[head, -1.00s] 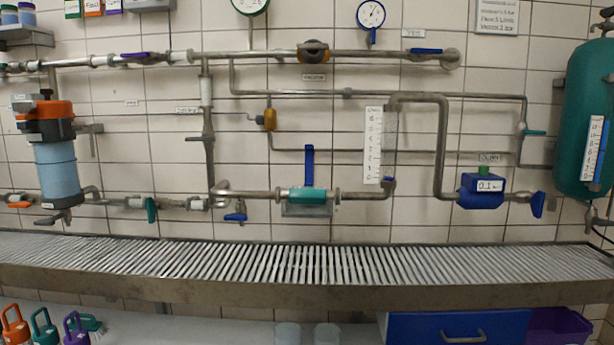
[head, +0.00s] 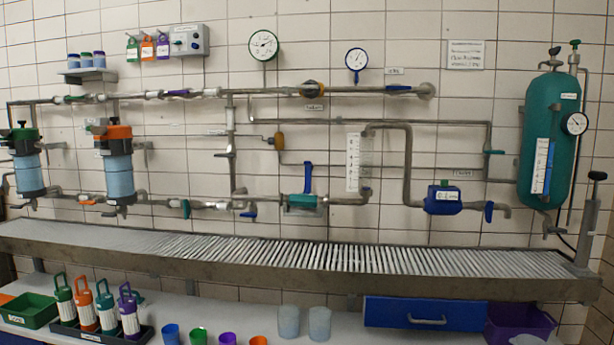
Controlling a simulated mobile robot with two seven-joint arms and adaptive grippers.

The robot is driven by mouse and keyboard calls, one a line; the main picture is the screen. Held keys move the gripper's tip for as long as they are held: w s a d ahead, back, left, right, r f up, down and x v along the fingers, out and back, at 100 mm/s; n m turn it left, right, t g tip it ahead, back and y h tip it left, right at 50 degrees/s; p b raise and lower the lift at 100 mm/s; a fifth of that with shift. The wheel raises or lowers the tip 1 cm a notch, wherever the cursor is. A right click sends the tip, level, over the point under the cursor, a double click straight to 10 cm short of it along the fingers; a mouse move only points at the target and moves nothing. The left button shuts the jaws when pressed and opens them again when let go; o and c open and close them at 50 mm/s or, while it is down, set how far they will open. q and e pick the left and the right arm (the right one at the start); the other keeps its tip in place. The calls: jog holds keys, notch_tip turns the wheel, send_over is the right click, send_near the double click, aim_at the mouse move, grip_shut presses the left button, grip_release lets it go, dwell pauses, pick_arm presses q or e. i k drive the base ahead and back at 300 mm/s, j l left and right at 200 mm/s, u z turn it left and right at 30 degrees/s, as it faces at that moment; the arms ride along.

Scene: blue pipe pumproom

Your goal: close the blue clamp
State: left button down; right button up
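Several blue parts sit on the wall piping, and I cannot tell for certain which one is the clamp. A blue upright handle (head: 307,177) stands up from a teal fitting (head: 302,202) on the lower pipe. A small blue lever (head: 248,213) is below the pipe to its left. A blue lever (head: 398,88) lies along the upper pipe at right. A blue box-shaped unit (head: 443,205) is on the lower right pipe, with a blue tilted lever (head: 489,212) beside it. Neither of my grippers is in view.
A slatted metal shelf (head: 330,257) runs below the pipes. Bottles in a black tray (head: 92,335), small coloured cups and two clear cups (head: 288,322) stand on the lower counter. A blue drawer (head: 424,313) and teal tank (head: 548,140) are at right.

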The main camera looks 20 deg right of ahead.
aim_at(308, 166)
jog(key=i+z, duration=0.1)
jog(key=z, duration=0.35)
jog(key=i+z, duration=0.15)
jog(key=z, duration=0.25)
jog(key=i+j+z, duration=0.1)
jog(key=z, duration=0.35)
jog(key=i+j+z, duration=0.5)
jog(key=j, duration=0.45)
jog(key=i, duration=0.1)
